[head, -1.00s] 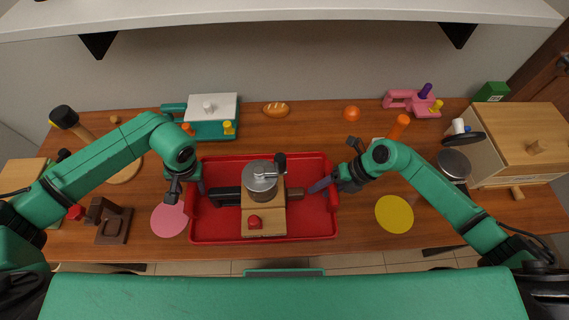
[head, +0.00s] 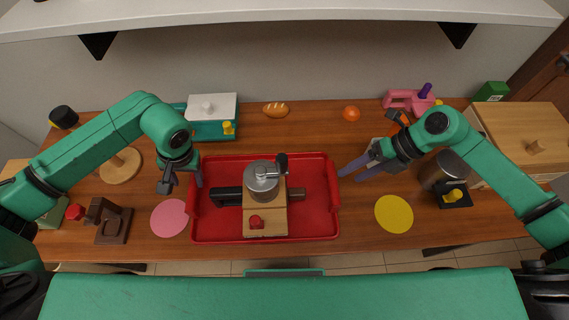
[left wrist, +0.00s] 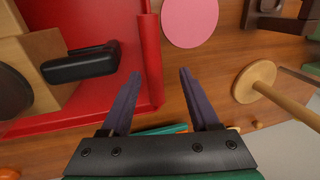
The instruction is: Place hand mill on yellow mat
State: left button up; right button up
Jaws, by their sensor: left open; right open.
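The hand mill (head: 262,184), with a wooden base, grey metal drum, dark crank and red knob, stands in a red tray (head: 320,229). A black handle (head: 227,197) sticks out on its left side and shows in the left wrist view (left wrist: 80,66). The yellow mat (head: 394,214) is a bare round disc right of the tray. My left gripper (head: 184,184) is open and empty at the tray's left rim; its fingers (left wrist: 157,78) also show in the left wrist view. My right gripper (head: 346,174) is open and empty at the tray's right rim.
A pink mat (head: 169,218) lies left of the tray, beside a dark brown stand (head: 112,221). A metal canister (head: 445,170) and wooden cabinet (head: 525,140) are right.

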aim_at(266, 198)
jog(key=k, duration=1.5)
